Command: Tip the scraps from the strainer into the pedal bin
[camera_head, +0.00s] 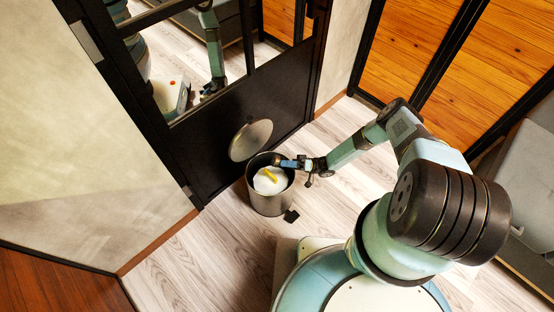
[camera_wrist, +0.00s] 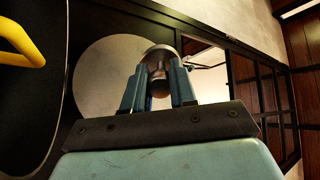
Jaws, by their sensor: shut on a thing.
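The pedal bin (camera_head: 271,205) is a grey metal cylinder standing on the floor, its round lid (camera_head: 250,140) raised. The lid also shows as a pale disc in the wrist view (camera_wrist: 98,65). My gripper (camera_head: 283,162) is over the bin's back right rim. In the wrist view its fingers (camera_wrist: 159,88) are shut on a rounded grey metal part, which I take for the strainer's handle (camera_wrist: 160,54). The strainer's bowl is not clearly seen. Something white (camera_head: 267,184) with a yellow piece (camera_head: 271,175) shows inside the bin's mouth. A yellow curved piece (camera_wrist: 22,42) also shows in the wrist view.
The floor (camera_head: 170,260) to the left is clear. Wooden panels (camera_head: 408,40) are at the back right.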

